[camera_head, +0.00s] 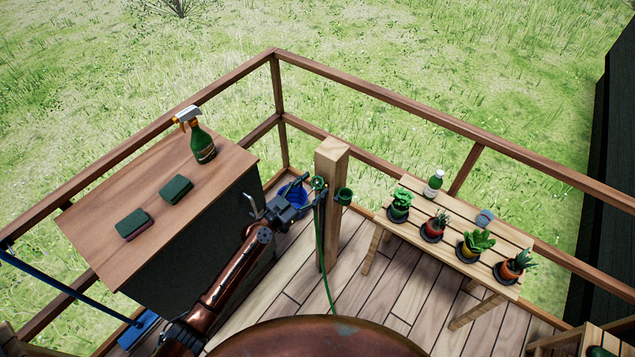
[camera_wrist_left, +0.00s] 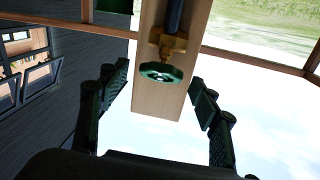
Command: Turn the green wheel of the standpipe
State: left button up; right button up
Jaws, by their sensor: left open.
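The standpipe is a wooden post (camera_head: 332,158) at the deck's corner side, with a green wheel (camera_head: 318,183) near its top. In the left wrist view the green wheel (camera_wrist_left: 162,74) sits on a brass valve (camera_wrist_left: 170,44) in front of the pale post (camera_wrist_left: 150,105). My left gripper (camera_head: 298,205) is just left of the post, close to the wheel. In the left wrist view its open fingers (camera_wrist_left: 160,77) stand on either side of the wheel, with a visible gap on both sides. My right gripper is not in view.
A green hose (camera_head: 320,250) hangs down the post. The cabinet (camera_head: 110,210) at left bears sponges and a spray bottle (camera_head: 201,143). The slatted table (camera_head: 405,231) at right holds potted plants. Railings (camera_head: 400,101) enclose the deck.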

pick_arm(q)
jog(key=shift+x, duration=1.25)
jog(key=shift+c, duration=0.7)
jog(key=c, duration=1)
jog(key=n+t+y+p, duration=0.1)
jog(key=n+p, duration=0.1)
jog(key=n+t+y+p, duration=0.1)
jog(key=n+p, duration=0.1)
jog(key=p, duration=0.1)
jog(key=n+y+p, duration=0.1)
jog(key=y+p, duration=0.1)
jog(key=p, duration=0.1)
jog(key=shift+r+n+t, duration=0.3)
jog(key=shift+n+t, duration=0.1)
jog(key=shift+c, duration=0.2)
jog(key=shift+a+f+n+y+p, duration=0.1)
jog(key=shift+f+n+y+p, duration=0.15)
jog(key=shift+n+y+p, duration=0.2)
